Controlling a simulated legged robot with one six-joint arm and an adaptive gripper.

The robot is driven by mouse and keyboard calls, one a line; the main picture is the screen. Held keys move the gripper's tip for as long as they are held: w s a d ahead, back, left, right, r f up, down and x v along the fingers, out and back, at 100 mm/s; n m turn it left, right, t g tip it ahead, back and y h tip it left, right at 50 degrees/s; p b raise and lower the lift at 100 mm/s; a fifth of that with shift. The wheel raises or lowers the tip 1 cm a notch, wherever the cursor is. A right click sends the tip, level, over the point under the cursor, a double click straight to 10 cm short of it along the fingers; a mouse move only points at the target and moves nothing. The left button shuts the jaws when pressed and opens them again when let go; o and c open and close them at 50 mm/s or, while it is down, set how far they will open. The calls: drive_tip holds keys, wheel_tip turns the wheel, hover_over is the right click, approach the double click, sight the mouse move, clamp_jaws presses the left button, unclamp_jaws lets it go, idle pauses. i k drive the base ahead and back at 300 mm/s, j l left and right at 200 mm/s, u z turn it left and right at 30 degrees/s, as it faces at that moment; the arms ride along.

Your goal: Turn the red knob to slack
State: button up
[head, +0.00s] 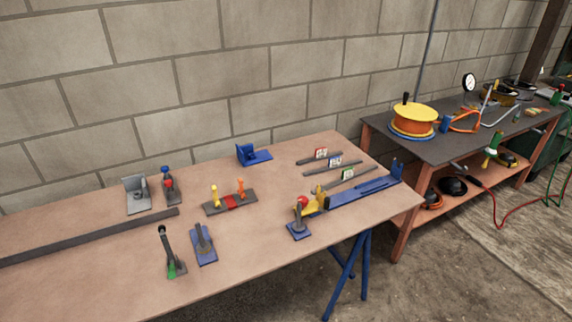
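A red round knob (303,201) shows at the yellow fixture (318,206) at the near end of a long blue rail (362,191), on the right part of the brown table (275,262). A second, smaller red knob (169,184) shows on a dark upright device (173,195) at the left part of the table, beside a grey bracket. I cannot tell from this view which knob the word slack belongs to, and no marking on either can be read. My gripper is not in view.
Near the knobs stand a blue-based device (299,229), a plate with yellow and orange levers (229,203), a green-footed lever (171,254) and several tagged bars (332,165). A block wall (200,90) backs the table. A dark workbench (450,140) stands right.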

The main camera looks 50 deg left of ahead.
sight(303, 199)
drive_tip(key=u, duration=1.4)
